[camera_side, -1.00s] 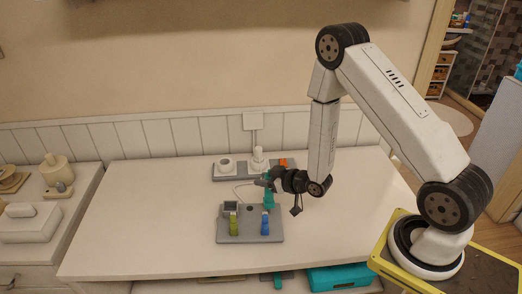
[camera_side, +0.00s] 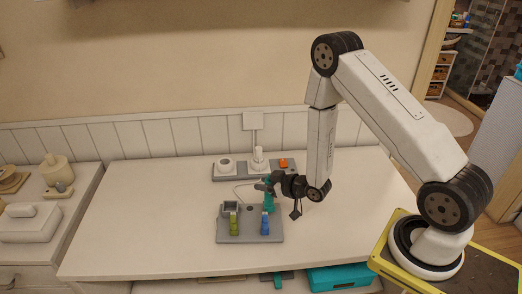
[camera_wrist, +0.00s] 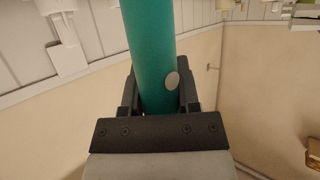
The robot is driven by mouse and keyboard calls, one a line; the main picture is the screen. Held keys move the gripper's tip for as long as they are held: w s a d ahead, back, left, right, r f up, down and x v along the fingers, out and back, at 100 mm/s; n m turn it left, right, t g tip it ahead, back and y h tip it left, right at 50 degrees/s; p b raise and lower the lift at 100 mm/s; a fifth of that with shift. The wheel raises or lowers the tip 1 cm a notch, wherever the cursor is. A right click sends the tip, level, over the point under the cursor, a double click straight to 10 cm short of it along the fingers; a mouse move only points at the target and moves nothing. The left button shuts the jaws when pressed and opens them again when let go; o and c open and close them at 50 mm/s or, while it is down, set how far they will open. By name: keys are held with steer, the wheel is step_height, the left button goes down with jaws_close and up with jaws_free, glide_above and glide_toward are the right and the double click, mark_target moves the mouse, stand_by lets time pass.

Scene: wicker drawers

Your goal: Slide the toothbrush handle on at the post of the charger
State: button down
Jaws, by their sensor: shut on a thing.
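My gripper (camera_side: 270,186) is shut on the teal toothbrush handle, which it holds upright. The handle (camera_side: 269,201) is near the back right of the front grey tray, just behind the blue piece; whether it touches the tray cannot be told. In the wrist view the handle (camera_wrist: 152,50) lies between both fingers (camera_wrist: 155,95), with a pale oval button on its side. A white unit with an upright part (camera_side: 258,160), possibly the charger, stands on the back grey strip, behind my gripper. I cannot make out a bare post clearly.
The front grey tray (camera_side: 250,238) carries a square dark-topped holder (camera_side: 230,207), a green piece (camera_side: 234,226) and a blue piece (camera_side: 265,226). The back grey strip (camera_side: 239,174) also bears a white round cup (camera_side: 225,166) and an orange block (camera_side: 284,163). The table's left side is clear.

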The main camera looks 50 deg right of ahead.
steer(key=shift+f, duration=0.6)
steer(key=shift+c, duration=1.2)
jaws_free()
steer(key=shift+s, duration=0.15)
steer(key=v, duration=0.7)
steer(key=shift+s+r, duration=0.15)
steer(key=shift+s, duration=0.1)
steer(key=shift+w, duration=0.1)
steer(key=s+a+r+g, duration=0.3)
steer(key=s+r+g, duration=0.1)
steer(key=r+g, duration=0.1)
steer(key=s+a+r+m+g+h, duration=0.1)
steer(key=s+a+r+g, duration=0.2)
steer(key=r+g, duration=0.2)
step_height(320, 180, up, 2)
steer(key=shift+s+a+r+g, duration=0.15)
steer(key=shift+s+a+g, duration=0.05)
steer(key=shift+s+g, duration=0.2)
